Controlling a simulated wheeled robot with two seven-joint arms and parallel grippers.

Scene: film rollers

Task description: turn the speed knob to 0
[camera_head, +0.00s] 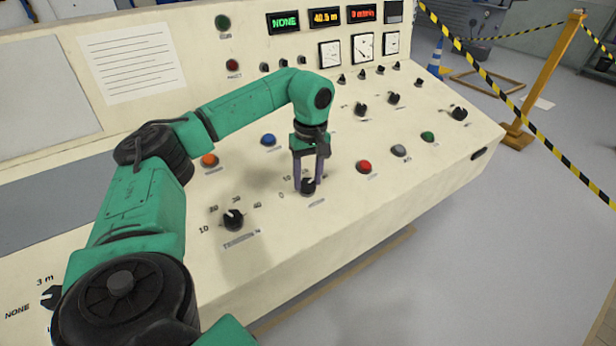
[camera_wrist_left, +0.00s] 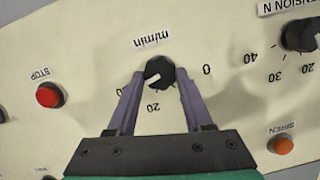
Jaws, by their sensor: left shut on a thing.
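The speed knob (camera_head: 308,188) is a small black knob on the cream control panel, in the middle of the head view. In the left wrist view the speed knob (camera_wrist_left: 160,71) is labelled m/min, upside down there, with a 0 mark at its right and a 20 mark below. Its white pointer line shows toward the lower left, away from the 0. My left gripper (camera_head: 309,178) reaches down over it. In the wrist view the left gripper's (camera_wrist_left: 157,82) two purple fingers are shut on the knob, one on each side. My right gripper is not in view.
A tension knob (camera_head: 233,219) stands to the left. A red stop button (camera_head: 364,167) and an orange siren button (camera_head: 209,160) flank the speed knob. A red m/min display (camera_head: 362,13) is at the back. Striped tape (camera_head: 520,125) hangs beyond the panel's right end.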

